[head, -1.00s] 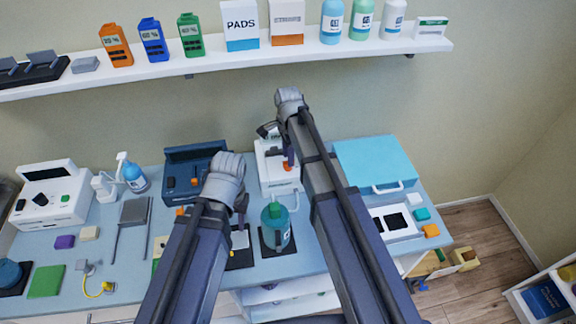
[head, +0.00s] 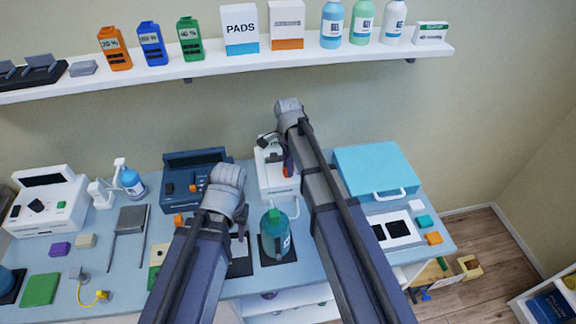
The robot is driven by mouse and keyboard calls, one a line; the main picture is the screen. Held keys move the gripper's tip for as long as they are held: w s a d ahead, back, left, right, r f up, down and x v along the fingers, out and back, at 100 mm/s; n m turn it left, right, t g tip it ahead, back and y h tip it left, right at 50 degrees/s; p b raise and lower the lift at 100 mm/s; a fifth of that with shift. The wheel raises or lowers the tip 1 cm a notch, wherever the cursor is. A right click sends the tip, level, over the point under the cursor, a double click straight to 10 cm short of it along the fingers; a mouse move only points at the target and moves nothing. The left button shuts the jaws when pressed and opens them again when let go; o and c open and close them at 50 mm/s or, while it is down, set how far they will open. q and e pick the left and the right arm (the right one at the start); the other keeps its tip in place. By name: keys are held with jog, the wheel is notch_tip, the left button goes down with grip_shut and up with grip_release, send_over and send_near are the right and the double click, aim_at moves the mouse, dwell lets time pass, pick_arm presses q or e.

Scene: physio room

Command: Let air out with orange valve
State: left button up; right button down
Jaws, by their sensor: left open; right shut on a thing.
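A white machine (head: 276,180) stands at the back of the bench, partly covered by my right arm. A small orange valve (head: 286,168) shows on its front side, beside the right wrist. My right gripper (head: 284,155) is shut there on the orange valve; the wrist hides most of the jaws, so the exact grip is unclear. My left gripper (head: 239,230) is open and low over a dark pad (head: 240,265), left of a green-topped bottle (head: 275,236). Its fingers are partly hidden by its own wrist. Another small orange piece (head: 178,219) shows left of the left arm.
A dark blue machine (head: 195,170) stands behind the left gripper. A light blue case (head: 376,170) stands right of the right arm. A wall shelf (head: 225,62) with boxes and bottles runs above. A white machine (head: 46,205) stands at the far left.

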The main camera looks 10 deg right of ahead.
dwell(0.3)
jog(key=n, duration=1.2)
jog(key=shift+n, duration=1.9)
jog(key=c, duration=0.9)
grip_release()
